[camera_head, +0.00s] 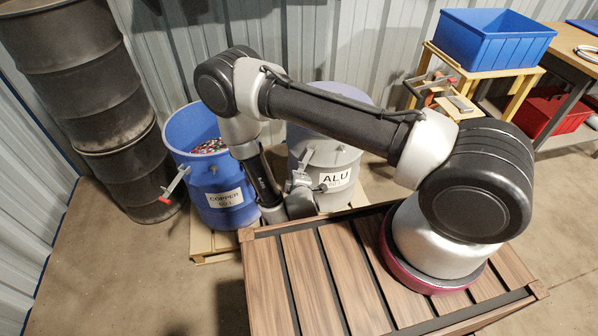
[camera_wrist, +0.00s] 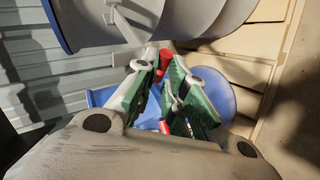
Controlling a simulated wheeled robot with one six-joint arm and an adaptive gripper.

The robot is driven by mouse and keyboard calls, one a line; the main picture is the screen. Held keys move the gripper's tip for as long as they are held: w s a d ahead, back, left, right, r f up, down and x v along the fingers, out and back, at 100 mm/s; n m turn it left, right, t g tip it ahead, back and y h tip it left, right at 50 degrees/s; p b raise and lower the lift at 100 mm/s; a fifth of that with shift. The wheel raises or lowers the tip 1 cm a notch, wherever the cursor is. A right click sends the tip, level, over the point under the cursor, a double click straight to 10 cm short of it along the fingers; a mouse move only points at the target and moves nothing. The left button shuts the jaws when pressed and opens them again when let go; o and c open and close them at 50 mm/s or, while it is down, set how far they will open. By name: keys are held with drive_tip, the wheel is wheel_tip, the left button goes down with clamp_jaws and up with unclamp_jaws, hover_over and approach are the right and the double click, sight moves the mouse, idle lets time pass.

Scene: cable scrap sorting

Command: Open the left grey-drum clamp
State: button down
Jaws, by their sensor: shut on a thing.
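The grey drum (camera_head: 340,160), labelled ALU, stands behind the slatted bench, partly hidden by my arm. Its left clamp (camera_head: 307,158) is a light grey metal piece on the drum's left side. In the wrist view the grey drum (camera_wrist: 190,20) fills the top, with the clamp (camera_wrist: 128,30) reaching down from it. My gripper (camera_wrist: 162,64), with green-sided fingers, is shut on the clamp's red handle (camera_wrist: 165,60). In the head view my gripper (camera_head: 292,190) is low at the drum's left front, and the handle is hidden there.
A blue drum (camera_head: 225,185), labelled COPPER, stands open close on the left, holding scrap, with a red-tipped clamp (camera_head: 176,183) on its left side. Dark barrels (camera_head: 85,85) are stacked far left. The slatted bench (camera_head: 300,275) is in front. A blue bin (camera_head: 490,45) stands back right.

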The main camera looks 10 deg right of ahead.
drive_tip(key=shift+w+f, duration=0.15)
drive_tip(key=shift+f, duration=0.95)
drive_tip(key=shift+d+f, duration=0.1)
drive_tip(key=c, duration=1.5)
unclamp_jaws()
drive_tip(key=shift+o, duration=0.2)
drive_tip(key=shift+w+f, duration=0.1)
drive_tip(key=shift+f, duration=0.05)
drive_tip(key=shift+d, duration=0.1)
drive_tip(key=v, duration=0.7)
drive_tip(key=shift+s+t, duration=0.25)
drive_tip(key=shift+t, duration=0.05)
